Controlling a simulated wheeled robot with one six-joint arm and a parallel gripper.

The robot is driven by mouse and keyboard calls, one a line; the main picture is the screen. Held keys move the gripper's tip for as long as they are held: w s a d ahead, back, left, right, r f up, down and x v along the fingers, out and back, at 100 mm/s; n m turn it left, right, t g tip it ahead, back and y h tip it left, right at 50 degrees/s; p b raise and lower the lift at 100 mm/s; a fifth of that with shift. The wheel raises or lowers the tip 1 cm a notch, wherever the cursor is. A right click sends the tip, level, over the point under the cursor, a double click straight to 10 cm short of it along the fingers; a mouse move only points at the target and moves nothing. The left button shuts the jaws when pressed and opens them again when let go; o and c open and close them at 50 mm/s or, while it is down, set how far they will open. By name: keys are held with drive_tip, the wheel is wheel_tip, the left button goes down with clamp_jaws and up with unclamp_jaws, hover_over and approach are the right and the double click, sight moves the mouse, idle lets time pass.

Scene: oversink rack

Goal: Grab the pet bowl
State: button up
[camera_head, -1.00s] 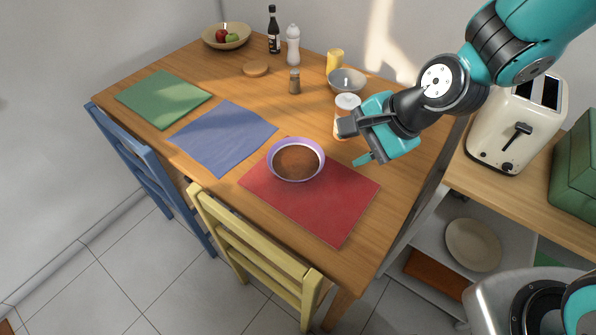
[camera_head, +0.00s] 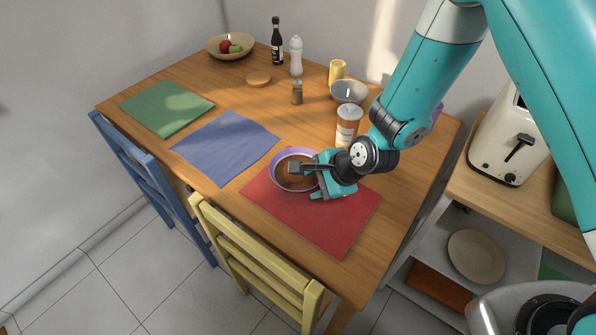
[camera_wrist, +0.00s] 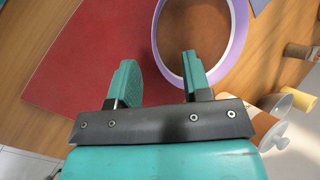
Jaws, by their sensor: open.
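The pet bowl (camera_head: 274,173) is a round purple bowl with brown contents. It rests upright on the red placemat (camera_head: 330,222) near the table's front edge. My gripper (camera_head: 308,181) is at the bowl's right side, with one finger reaching over the rim. In the wrist view the bowl (camera_wrist: 238,45) shows at the top, partly cut off. My gripper (camera_wrist: 157,62) is open there. The left rim of the bowl lies between the two fingers in the picture, and the right finger overlaps the bowl. Whether either finger touches it, I cannot tell.
A white jar (camera_head: 347,126) with an orange-brown label stands close behind my gripper. A grey bowl (camera_head: 349,92), yellow cup (camera_head: 337,71) and small shaker (camera_head: 297,92) stand farther back. A yellow chair (camera_head: 255,265) is at the front edge. Blue and green mats lie clear at left.

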sight(304, 189)
drive_tip(key=x, duration=0.4)
drive_tip(key=shift+w+a+f+p, duration=0.1)
drive_tip(key=shift+a+f+p, duration=0.05)
drive_tip(key=shift+p, duration=0.2)
clamp_jaws()
